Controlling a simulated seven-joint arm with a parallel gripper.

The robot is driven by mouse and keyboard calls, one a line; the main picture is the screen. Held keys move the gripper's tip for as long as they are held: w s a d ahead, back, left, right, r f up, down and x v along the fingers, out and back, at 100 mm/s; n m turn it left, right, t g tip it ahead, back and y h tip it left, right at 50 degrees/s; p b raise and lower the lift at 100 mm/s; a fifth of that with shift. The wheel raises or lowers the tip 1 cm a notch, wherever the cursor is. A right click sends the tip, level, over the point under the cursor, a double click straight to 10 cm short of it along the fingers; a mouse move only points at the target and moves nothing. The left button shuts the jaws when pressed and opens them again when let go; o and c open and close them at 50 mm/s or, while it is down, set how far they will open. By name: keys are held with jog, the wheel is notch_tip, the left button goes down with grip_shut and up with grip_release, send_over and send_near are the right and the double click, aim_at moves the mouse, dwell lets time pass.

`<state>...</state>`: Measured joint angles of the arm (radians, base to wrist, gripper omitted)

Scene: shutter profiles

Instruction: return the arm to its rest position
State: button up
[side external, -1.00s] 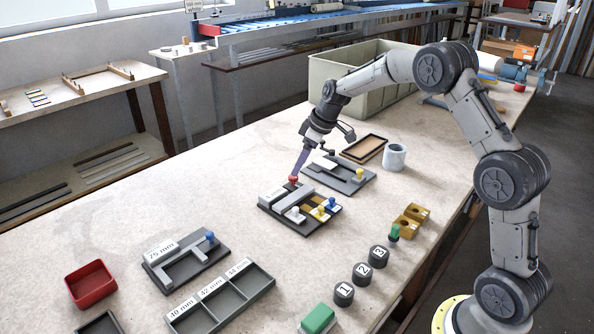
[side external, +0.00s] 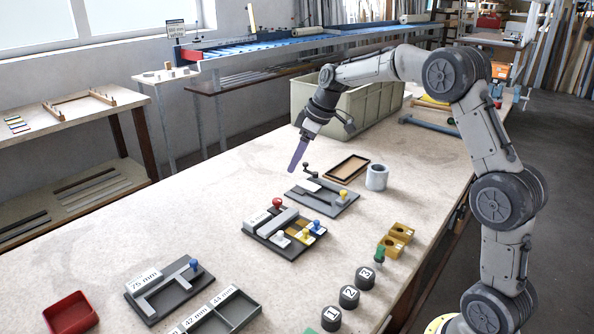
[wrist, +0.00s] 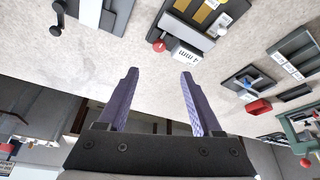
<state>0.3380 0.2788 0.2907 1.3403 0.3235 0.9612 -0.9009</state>
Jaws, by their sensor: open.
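My gripper (side external: 296,163) hangs in the air above the bench, behind and above the fixture with the red knob (side external: 277,203). In the wrist view my gripper (wrist: 158,76) has its two purple fingers spread apart, with nothing between them. The fixture (side external: 285,238) is dark grey with a light bar, a yellow block and blue and white knobs. It shows at the top of the wrist view, with its red knob (wrist: 159,45) beyond the fingertips and apart from them.
A grey fixture with a crank and yellow knob (side external: 343,195), a wooden tray (side external: 347,168) and a grey cup (side external: 377,177) stand nearby. A large green-grey crate (side external: 365,118) is behind the arm. Numbered black pucks (side external: 349,297) line the front. The bench's left middle is clear.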

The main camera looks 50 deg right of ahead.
jog(key=s+a+r+n+t, duration=0.1)
jog(key=s+a+r, duration=0.3)
jog(key=r, duration=0.5)
jog(key=s+a+r+t, duration=0.1)
jog(key=s+a+r, duration=0.3)
jog(key=s+a, duration=0.45)
jog(key=s+f+m, duration=0.1)
jog(key=s+f, duration=0.1)
jog(key=s, duration=1.1)
jog(key=s+f+m+h, duration=0.1)
jog(key=s+f+m, duration=0.3)
jog(key=s+f, duration=0.4)
jog(key=shift+s+d+f+m+g+h, duration=0.15)
jog(key=shift+s+d+m+g+h, duration=0.2)
jog(key=shift+s, duration=0.2)
